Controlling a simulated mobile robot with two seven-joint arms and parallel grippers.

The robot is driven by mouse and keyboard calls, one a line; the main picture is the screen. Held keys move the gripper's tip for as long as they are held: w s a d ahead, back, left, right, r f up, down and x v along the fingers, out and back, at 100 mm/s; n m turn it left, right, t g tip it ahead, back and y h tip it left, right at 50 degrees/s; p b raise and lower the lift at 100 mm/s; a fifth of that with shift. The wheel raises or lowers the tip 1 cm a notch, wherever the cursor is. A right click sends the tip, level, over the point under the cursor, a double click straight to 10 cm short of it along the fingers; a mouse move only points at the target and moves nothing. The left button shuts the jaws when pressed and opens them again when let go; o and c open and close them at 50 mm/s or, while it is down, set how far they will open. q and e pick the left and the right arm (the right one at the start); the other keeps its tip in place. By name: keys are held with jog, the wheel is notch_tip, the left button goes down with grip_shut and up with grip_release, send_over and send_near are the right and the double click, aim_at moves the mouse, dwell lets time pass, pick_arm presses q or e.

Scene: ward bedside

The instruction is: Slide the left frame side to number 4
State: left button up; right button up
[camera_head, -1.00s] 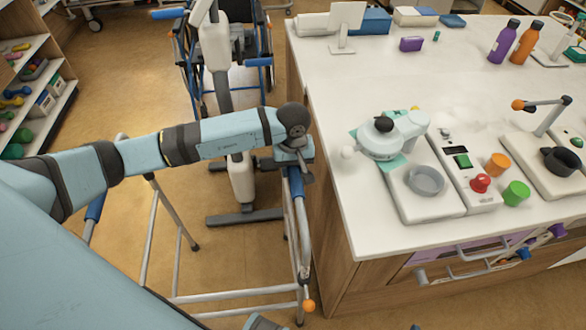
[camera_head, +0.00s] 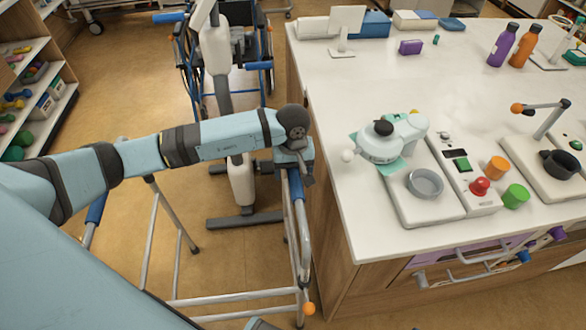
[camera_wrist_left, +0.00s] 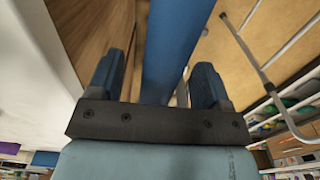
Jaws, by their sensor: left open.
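A grey metal walking frame with blue grips stands on the floor left of the counter. Its near-counter side bar (camera_head: 300,215) runs down beside the wooden cabinet to an orange ball (camera_head: 309,308). Its other blue grip (camera_head: 96,208) shows at the left, partly behind my arm. My left gripper (camera_head: 299,165) is at the top of the near-counter side. In the left wrist view, the blue bar (camera_wrist_left: 176,45) lies between the two open fingers of my left gripper (camera_wrist_left: 158,80), with gaps visible beside it. No number 4 or scale is readable. My right gripper is out of view.
The white counter (camera_head: 345,215) and its wooden side stand close right of the frame, with a scale-like device (camera_head: 425,180) and bottles on top. A wheelchair (camera_head: 265,70) and a pale column (camera_head: 218,60) stand behind. Shelves (camera_head: 40,90) are at the left.

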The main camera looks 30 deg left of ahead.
pick_arm(q)
jog(key=shift+r+p, duration=1.35)
jog(key=shift+r, duration=2.05)
